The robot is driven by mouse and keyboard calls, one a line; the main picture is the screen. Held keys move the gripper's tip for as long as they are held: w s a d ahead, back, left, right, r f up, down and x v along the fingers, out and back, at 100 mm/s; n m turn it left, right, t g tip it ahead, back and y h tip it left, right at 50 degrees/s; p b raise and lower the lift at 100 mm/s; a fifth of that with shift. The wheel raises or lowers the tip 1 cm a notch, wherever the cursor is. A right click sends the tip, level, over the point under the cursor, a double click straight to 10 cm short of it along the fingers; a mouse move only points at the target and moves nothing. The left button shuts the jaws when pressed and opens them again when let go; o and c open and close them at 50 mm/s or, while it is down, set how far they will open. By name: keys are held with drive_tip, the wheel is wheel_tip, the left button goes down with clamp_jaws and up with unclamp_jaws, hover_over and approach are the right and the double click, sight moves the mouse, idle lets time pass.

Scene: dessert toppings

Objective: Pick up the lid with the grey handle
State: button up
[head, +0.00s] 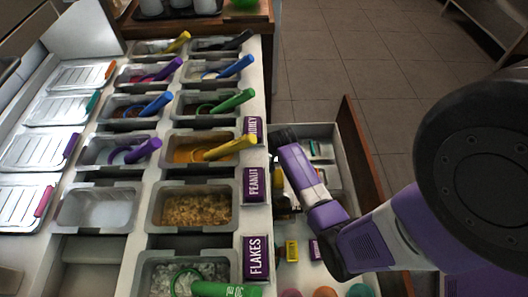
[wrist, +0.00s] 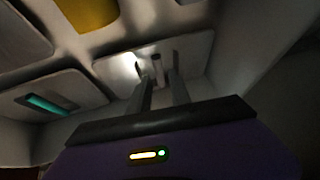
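In the wrist view a pale lid (wrist: 193,47) lies in a dim, light-walled space. A small grey handle (wrist: 157,67) seems to show on it between my fingers. My gripper (wrist: 157,60) has one finger on each side of that handle. The fingers are a small gap apart, and I cannot tell whether they touch the handle. In the head view my purple wrist reaches down into the open drawer beside the counter, hiding the fingers and this lid.
Nearby in the wrist view lies a lid with a teal handle (wrist: 47,104) and a yellow thing (wrist: 88,12). The drawer walls (head: 338,150) are close. The counter holds topping tubs, scoops and several lids (head: 40,152) with coloured handles.

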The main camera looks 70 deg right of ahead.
drive_tip(key=shift+x, duration=1.1)
clamp_jaws()
drive_tip(key=shift+s+a, duration=0.1)
